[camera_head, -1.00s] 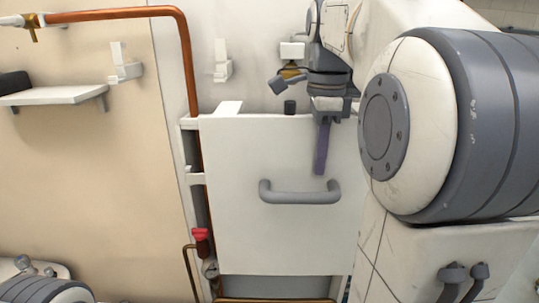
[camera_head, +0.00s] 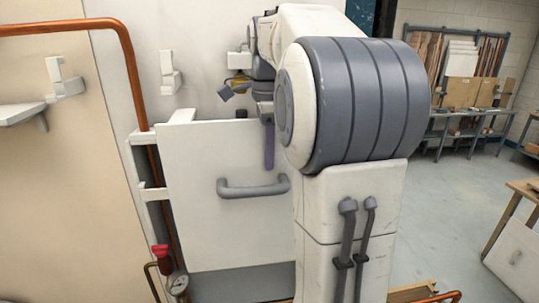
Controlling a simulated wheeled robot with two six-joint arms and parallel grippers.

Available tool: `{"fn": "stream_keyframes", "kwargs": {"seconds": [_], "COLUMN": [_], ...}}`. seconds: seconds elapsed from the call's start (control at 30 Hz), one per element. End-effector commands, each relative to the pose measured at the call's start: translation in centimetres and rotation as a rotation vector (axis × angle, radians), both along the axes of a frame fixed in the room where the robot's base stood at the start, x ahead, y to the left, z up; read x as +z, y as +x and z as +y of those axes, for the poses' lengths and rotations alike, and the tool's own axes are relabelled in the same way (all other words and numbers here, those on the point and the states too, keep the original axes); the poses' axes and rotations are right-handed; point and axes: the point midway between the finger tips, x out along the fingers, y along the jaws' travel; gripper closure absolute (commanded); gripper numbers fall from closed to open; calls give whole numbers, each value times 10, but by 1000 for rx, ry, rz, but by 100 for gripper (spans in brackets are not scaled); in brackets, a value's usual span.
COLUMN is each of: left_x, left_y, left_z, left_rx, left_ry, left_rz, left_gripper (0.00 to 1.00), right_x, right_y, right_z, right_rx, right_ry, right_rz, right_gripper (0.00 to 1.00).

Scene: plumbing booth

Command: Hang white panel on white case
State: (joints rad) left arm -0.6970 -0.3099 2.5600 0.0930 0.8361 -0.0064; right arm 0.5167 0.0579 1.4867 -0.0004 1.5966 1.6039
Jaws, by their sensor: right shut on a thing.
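The white panel (camera_head: 215,150) with a grey bar handle (camera_head: 252,189) stands upright against the wall. It is in front of the white case (camera_head: 140,137), whose side edge and brackets show at the panel's left. My right gripper (camera_head: 269,145) is at the panel's top edge near its right side, with one purple-grey finger down over the front face, shut on the panel. My right arm hides the panel's right edge. Whether the panel rests on the case's brackets cannot be told. My left gripper is out of view.
A copper pipe (camera_head: 133,85) runs down along the left of the case to a red-handled valve (camera_head: 161,252) and a gauge (camera_head: 178,283). White wall hooks (camera_head: 170,72) and a shelf (camera_head: 20,113) are at upper left. Open floor (camera_head: 450,220) and a workbench (camera_head: 465,128) lie at right.

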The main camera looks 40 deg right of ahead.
Motion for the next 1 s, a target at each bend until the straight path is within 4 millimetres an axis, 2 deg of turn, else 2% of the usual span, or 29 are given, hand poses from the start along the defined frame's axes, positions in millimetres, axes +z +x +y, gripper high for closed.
{"fn": "stream_keyframes", "kwargs": {"seconds": [0.63,1.0], "left_x": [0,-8], "left_y": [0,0], "left_z": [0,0], "left_rx": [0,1], "left_ry": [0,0], "left_rz": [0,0], "left_gripper": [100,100], "right_x": [0,-13], "right_y": [3,3], "right_z": [-2,-1], "right_rx": [0,0], "right_ry": [-2,-1], "right_rz": [-3,-2], "right_gripper": [100,100]}}
